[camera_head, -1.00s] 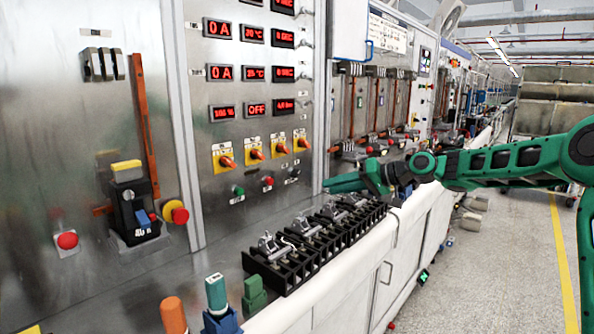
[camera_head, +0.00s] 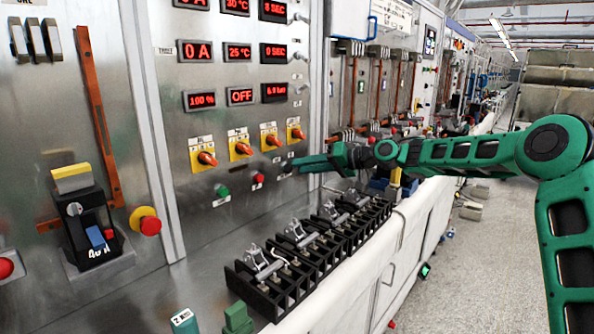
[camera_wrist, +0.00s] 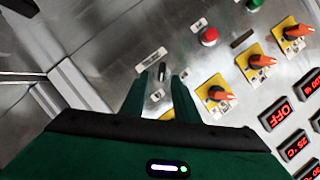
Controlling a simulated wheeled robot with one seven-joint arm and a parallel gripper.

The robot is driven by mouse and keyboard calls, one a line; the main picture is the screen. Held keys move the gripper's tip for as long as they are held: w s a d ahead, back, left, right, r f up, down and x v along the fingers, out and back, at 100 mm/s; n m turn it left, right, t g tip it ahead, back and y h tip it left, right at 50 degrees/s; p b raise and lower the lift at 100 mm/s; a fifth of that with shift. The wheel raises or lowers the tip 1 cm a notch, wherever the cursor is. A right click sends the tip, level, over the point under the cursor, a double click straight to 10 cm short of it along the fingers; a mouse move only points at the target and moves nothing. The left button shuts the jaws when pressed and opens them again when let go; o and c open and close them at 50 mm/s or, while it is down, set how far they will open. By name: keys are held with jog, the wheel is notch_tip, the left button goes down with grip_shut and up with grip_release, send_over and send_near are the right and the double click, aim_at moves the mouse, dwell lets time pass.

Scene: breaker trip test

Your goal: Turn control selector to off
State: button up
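Four selectors with orange knobs on yellow plates sit in a row on the steel panel, the first (camera_head: 203,156), second (camera_head: 240,148), third (camera_head: 270,140) and fourth (camera_head: 295,132) from the left. I cannot read which one is the control selector. In the wrist view three orange knobs (camera_wrist: 218,94) show, and a yellow plate (camera_wrist: 168,115) is partly hidden behind my finger. My gripper (camera_head: 297,162) is just below and right of the fourth selector. In the wrist view its fingers (camera_wrist: 160,85) are apart with nothing held between them, pointing at the panel.
A green button (camera_head: 222,190) and a red button (camera_head: 258,178) sit below the selectors. Red displays, one reading OFF (camera_head: 240,97), are above. A black terminal block (camera_head: 270,295) lies on the bench below my arm. A small toggle (camera_wrist: 161,71) shows beyond my fingers.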

aim_at(289, 168)
jog(key=x, duration=0.3)
jog(key=shift+s, duration=0.1)
grip_shut()
